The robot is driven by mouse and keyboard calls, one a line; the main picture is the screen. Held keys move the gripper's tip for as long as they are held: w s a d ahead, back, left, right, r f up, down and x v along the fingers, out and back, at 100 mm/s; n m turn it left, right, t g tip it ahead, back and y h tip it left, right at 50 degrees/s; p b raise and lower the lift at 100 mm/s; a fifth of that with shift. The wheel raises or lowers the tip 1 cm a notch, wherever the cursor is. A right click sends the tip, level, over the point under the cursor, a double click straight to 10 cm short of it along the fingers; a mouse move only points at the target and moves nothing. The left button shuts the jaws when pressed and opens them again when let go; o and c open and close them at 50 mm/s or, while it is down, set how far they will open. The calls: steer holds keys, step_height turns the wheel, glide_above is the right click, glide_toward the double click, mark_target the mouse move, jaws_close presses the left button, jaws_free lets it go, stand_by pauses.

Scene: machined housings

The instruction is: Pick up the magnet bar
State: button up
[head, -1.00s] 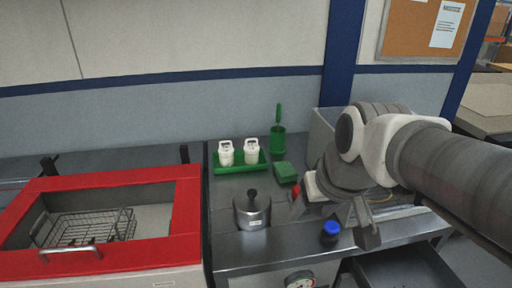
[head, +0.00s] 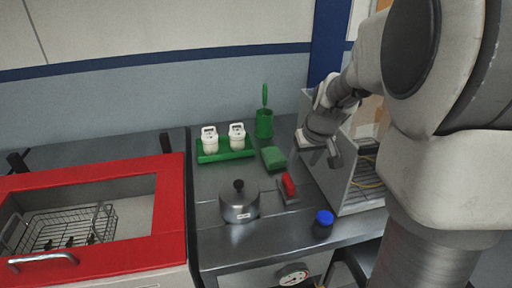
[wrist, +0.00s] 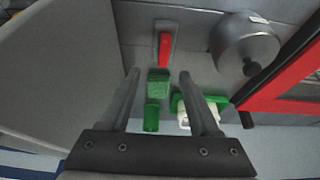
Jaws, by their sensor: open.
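The magnet bar appears to be the red bar (head: 289,185) on a grey metal plate, on the steel worktop right of the pot. In the wrist view the red bar (wrist: 164,50) lies beyond my fingertips, roughly in line with the gap between them. My gripper (head: 320,151) is open and empty, above the worktop, behind and to the right of the bar in the head view. In the wrist view both fingers of my gripper (wrist: 159,74) are spread apart, with the bar clear of them.
A lidded metal pot (head: 239,205) and a blue-capped jar (head: 323,223) stand near the bar. A green block (head: 273,158), a green brush holder (head: 264,125) and a green tray (head: 225,156) with two white containers stand behind. A grey open box (head: 345,190) is close on the right.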

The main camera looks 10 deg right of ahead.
mark_target(289, 180)
steer(key=x, duration=0.7)
steer(key=shift+w+f+b, duration=0.1)
steer(key=shift+f+b, duration=0.25)
steer(key=shift+f, duration=0.05)
steer(key=shift+w+a+x, duration=0.1)
steer(key=shift+a+x, duration=0.05)
steer(key=shift+x, duration=0.8)
steer(key=shift+w+a+x, duration=0.1)
steer(key=shift+w+x, duration=0.05)
steer(key=shift+x, duration=0.8)
steer(key=shift+w+a+x, duration=0.1)
steer(key=shift+a+x, duration=0.05)
steer(key=shift+x, duration=0.8)
steer(key=shift+r, duration=0.25)
jaws_close()
